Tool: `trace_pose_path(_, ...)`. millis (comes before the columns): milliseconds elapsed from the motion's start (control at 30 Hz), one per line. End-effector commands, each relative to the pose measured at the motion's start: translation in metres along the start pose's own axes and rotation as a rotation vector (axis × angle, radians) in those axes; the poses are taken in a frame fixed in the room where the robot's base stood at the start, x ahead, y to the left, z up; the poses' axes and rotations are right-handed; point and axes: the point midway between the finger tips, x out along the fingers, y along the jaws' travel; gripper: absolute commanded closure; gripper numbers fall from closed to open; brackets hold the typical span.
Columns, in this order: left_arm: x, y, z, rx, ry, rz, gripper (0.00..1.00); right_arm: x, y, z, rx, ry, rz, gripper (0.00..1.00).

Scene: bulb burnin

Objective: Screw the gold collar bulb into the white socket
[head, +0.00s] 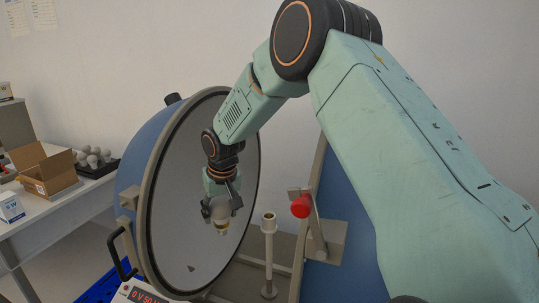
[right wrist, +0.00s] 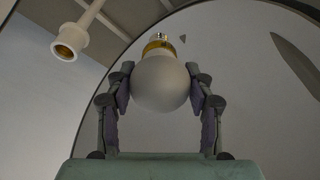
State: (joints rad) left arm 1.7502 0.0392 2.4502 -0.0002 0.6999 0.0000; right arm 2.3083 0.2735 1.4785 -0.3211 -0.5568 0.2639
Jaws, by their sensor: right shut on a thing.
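The gold collar bulb (right wrist: 160,82) is a frosted white globe with a gold collar and metal tip; in the head view (head: 221,217) it hangs with its base down. My right gripper (head: 221,207) is shut on the globe, one finger on each side; the right wrist view also shows the gripper (right wrist: 160,90). The white socket (head: 269,222) is a cream cup on a slim upright post, to the right of the bulb and apart from it. In the right wrist view the socket (right wrist: 70,42) shows its brass-coloured opening at upper left. My left gripper is not in view.
A red knob (head: 300,207) on a bracket is right of the socket. A box (head: 45,172) and a tray of bulbs (head: 97,162) lie on the left bench.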

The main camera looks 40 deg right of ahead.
Motion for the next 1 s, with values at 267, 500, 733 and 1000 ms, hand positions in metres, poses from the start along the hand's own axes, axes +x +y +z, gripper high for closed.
trace_pose_path(267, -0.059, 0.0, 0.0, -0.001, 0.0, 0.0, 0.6, -0.041, 0.106, -0.043, 0.172, 0.005, 0.04, 0.76)
trace_pose_path(500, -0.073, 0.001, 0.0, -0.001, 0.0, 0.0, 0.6, -0.05, 0.155, -0.051, 0.25, 0.006, 0.063, 0.76)
trace_pose_path(733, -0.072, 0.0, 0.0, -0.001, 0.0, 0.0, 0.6, -0.043, 0.16, -0.048, 0.257, 0.004, 0.065, 0.76)
trace_pose_path(1000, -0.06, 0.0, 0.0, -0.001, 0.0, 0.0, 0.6, -0.018, 0.16, -0.042, 0.257, 0.006, 0.064, 0.76)
